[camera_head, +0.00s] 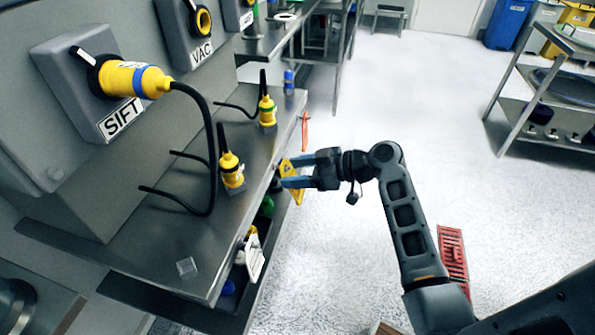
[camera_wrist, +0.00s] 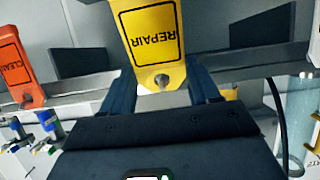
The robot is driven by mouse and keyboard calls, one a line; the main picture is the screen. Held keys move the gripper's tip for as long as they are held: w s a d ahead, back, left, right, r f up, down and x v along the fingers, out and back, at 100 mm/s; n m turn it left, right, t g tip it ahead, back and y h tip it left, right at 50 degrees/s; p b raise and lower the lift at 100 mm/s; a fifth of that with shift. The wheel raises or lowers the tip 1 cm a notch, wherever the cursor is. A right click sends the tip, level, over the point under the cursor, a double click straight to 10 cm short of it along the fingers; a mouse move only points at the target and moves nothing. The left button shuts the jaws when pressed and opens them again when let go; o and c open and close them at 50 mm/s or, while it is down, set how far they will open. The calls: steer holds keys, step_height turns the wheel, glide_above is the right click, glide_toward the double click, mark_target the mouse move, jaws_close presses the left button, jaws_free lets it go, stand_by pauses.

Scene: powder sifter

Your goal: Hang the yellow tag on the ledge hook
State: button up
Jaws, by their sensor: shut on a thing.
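The yellow tag, marked REPAIR (camera_wrist: 150,38), is between my gripper's fingers (camera_wrist: 165,88) in the wrist view, where its lettering is upside down. My gripper is shut on it. In the head view the tag (camera_head: 288,168) is at the front edge of the steel ledge (camera_head: 262,190), partly hidden by my gripper (camera_head: 284,174). A small round metal piece (camera_wrist: 163,80) shows at the tag's narrow end. I cannot tell whether the ledge hook passes through the tag's hole.
An orange CLEAN tag (camera_wrist: 14,70) hangs on the ledge beside the yellow one; it also shows in the head view (camera_head: 304,130). Yellow-and-black plugs (camera_head: 231,172) stand on the ledge. A white labelled item (camera_head: 254,258) is below its front edge. Open floor lies right of the ledge.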

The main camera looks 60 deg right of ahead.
steer(key=o, duration=1.1)
steer(key=shift+b+v, duration=0.35)
steer(key=shift+v, duration=3.55)
